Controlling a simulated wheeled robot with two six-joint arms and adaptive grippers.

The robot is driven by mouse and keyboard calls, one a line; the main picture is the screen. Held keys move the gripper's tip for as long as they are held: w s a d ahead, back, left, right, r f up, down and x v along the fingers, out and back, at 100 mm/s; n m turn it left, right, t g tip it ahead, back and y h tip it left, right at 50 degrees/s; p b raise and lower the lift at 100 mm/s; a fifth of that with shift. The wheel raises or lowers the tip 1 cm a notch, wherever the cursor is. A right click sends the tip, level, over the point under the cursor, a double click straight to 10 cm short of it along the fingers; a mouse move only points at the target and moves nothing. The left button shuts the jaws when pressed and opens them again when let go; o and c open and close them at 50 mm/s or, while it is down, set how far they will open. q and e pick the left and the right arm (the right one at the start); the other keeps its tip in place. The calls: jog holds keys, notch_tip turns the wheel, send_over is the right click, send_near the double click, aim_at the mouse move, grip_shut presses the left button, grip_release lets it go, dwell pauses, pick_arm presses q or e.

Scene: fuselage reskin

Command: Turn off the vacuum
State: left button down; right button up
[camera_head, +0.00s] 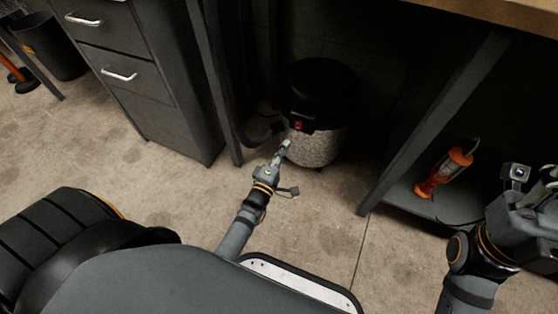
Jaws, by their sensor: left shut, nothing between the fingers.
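The vacuum (318,146) is a drum with a black lid and a speckled light body, standing on the floor under the workbench. A small red switch (298,126) shows on the front of its lid. My left gripper (286,144) is shut and empty. In the picture its fingertips are just below the switch, at the vacuum's front; I cannot tell whether they touch it. My right arm is at the right edge, and its gripper (549,186) is partly cut off, so its fingers cannot be made out clearly.
A grey drawer cabinet (165,110) stands left of the vacuum. Dark bench legs (428,130) flank the vacuum on both sides. An orange work lamp (445,172) lies on a low shelf at right. A dark bin (50,45) stands at far left. The floor before the cabinet is clear.

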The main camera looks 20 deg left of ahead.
aim_at(296, 123)
pick_arm(q)
jog(key=w+b, duration=0.2)
jog(key=w, duration=0.4)
jog(key=shift+d+r+b, duration=0.1)
jog(key=shift+r+b, duration=0.05)
jog(key=shift+b, duration=0.2)
jog(key=shift+w+r, duration=0.15)
jog(key=shift+w, duration=0.3)
jog(key=shift+r, duration=0.1)
